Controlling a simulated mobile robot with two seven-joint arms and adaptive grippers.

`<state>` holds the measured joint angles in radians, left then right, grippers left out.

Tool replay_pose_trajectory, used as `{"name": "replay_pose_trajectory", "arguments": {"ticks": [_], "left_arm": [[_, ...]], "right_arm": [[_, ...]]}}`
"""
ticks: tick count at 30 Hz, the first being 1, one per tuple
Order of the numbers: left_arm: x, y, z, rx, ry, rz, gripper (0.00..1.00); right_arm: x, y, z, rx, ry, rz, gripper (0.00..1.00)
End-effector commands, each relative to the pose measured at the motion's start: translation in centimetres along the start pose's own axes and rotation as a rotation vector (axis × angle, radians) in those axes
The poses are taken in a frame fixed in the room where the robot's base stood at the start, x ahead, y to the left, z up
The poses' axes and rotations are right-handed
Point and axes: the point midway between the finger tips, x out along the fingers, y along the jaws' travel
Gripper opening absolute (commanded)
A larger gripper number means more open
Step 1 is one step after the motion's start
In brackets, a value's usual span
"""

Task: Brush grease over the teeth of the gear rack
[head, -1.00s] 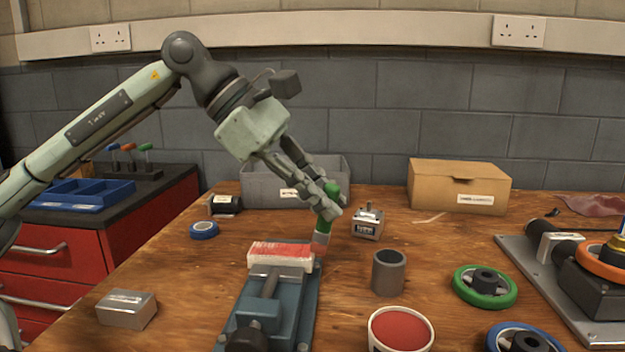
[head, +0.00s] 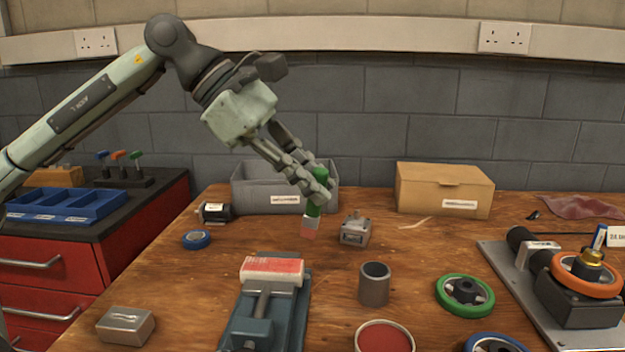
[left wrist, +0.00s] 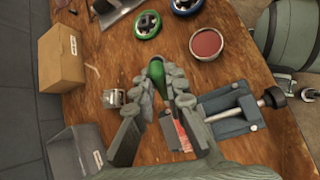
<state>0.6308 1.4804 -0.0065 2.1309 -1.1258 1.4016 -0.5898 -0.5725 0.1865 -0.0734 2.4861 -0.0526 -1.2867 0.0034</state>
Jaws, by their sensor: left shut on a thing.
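The gear rack (head: 262,277) is a pale block with red grease over its upper side, clamped in a blue-grey vise (head: 262,327). In the left wrist view the rack (left wrist: 185,137) is partly hidden by a finger. My left gripper (head: 317,190) is shut on the green handle of a brush (head: 315,209). The brush points down with reddish bristles, behind and above the rack's right end, apart from it. The handle also shows in the left wrist view (left wrist: 157,69). An open pot of red grease (head: 384,338) stands at the front. My right gripper is out of view.
A grey cylinder (head: 374,284) stands right of the vise. A small metal block (head: 355,229) sits close to the brush. A grey bin (head: 262,190) and cardboard box (head: 444,188) stand at the back. Wheels (head: 465,294) lie to the right.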

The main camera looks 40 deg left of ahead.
Motion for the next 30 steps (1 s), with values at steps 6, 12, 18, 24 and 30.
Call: {"name": "replay_pose_trajectory", "arguments": {"ticks": [6,12,18,24,30], "left_arm": [[-0.3,0.1,0.2,0.000,0.000,-0.001,0.00],[-0.5,0.2,0.5,0.000,0.000,0.000,0.00],[-1.9,0.7,1.6,0.000,0.000,0.000,0.00],[-2.6,0.9,2.2,-0.001,0.000,-0.001,0.00],[-2.5,0.9,2.1,-0.001,0.000,-0.001,0.00]], "right_arm": [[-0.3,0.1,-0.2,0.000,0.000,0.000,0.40],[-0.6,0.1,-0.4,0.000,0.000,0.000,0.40],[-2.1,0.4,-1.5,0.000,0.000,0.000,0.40],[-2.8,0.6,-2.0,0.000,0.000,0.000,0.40],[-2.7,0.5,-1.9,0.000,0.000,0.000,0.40]]}}
